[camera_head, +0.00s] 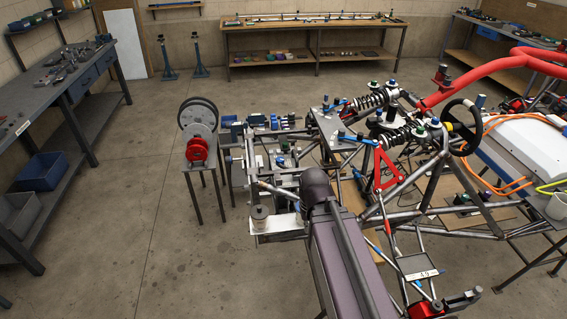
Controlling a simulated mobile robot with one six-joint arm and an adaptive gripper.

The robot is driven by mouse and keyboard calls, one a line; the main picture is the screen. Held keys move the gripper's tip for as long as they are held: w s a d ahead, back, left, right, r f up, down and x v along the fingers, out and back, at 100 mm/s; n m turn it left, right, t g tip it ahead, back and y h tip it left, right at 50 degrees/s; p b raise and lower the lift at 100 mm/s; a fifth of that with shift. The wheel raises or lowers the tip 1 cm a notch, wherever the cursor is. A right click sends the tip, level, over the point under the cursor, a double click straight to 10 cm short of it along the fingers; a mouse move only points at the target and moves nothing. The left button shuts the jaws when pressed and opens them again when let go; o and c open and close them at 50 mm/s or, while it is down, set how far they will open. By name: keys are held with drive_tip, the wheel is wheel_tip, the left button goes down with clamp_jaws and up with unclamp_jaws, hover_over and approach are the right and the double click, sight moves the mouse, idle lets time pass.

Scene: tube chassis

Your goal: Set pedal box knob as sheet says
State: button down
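The tube chassis (430,229) stands on supports right of centre. A cluster of small parts with blue and green tops (275,148) sits at its front end; I cannot tell which part is the pedal box knob. A small pale card with dark marks (421,275) lies low on the frame; its marks are too small to read surely, and I cannot tell if it is the sheet. A large dark purple-grey arm link crosses the lower middle and hides part of the chassis.
A small stand with a grey disc and red part (198,145) is left of the chassis. A workbench (60,98) with bins runs along the left wall, another bench (315,27) along the back. Two blue jack stands (168,62) are near the back wall. Floor between is clear.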

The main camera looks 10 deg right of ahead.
sight(280, 159)
drive_tip(key=c, duration=1.4)
unclamp_jaws()
drive_tip(key=c, duration=1)
unclamp_jaws()
drive_tip(key=o, duration=0.7)
drive_tip(key=shift+w+r+p, duration=0.3)
drive_tip(key=shift+r+p, duration=0.15)
drive_tip(key=shift+o, duration=0.5)
drive_tip(key=w+r+p, duration=0.5)
drive_tip(key=r+p, duration=0.1)
drive_tip(key=shift+w+a+n, duration=0.15)
drive_tip(key=shift+w+n, duration=0.05)
drive_tip(key=shift+n, duration=0.4)
drive_tip(key=w, duration=0.1)
drive_tip(key=w+r+p, duration=0.1)
drive_tip(key=w, duration=0.2)
drive_tip(key=shift+a+r+p, duration=0.15)
drive_tip(key=shift+r+p, duration=0.25)
drive_tip(key=w+a+r+n+p, duration=0.1)
drive_tip(key=w+n, duration=0.1)
drive_tip(key=w, duration=1.1)
drive_tip(key=w+a+r+n+p, duration=0.1)
drive_tip(key=w+n, duration=0.1)
drive_tip(key=w, duration=1.2)
drive_tip(key=shift+a+r, duration=0.15)
drive_tip(key=shift+a, duration=0.25)
wheel_tip(280, 159, down, 14)
drive_tip(key=b, duration=1.3)
drive_tip(key=shift+r, duration=0.1)
